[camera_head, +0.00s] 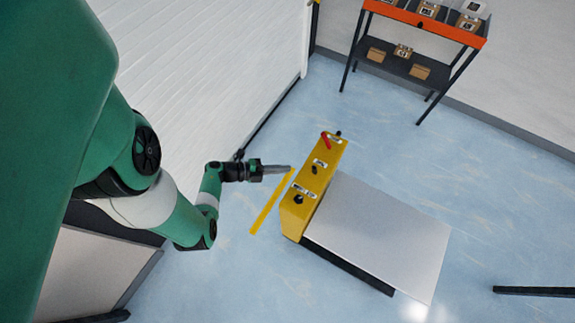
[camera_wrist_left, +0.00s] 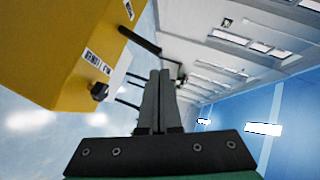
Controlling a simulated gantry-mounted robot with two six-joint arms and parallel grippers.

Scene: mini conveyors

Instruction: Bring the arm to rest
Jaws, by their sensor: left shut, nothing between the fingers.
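My left gripper (camera_head: 277,170) hangs from the green left arm in the head view, pointing right, level with the yellow box's upper half and just left of it. In the left wrist view its two fingers (camera_wrist_left: 157,100) are together, with nothing between them. The yellow control box (camera_head: 312,185) has a red handle, black knobs and white labels on its top. It also fills the upper left of the left wrist view (camera_wrist_left: 60,50). I cannot tell from these views if the fingertips touch the box. My right gripper is not in view.
A flat grey-topped conveyor (camera_head: 380,235) joins the right side of the box. A yellow floor stripe (camera_head: 270,205) lies left of the box. A shelf (camera_head: 405,65) with cardboard boxes stands at the back. A white wall (camera_head: 210,70) is at the left. Blue floor between is clear.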

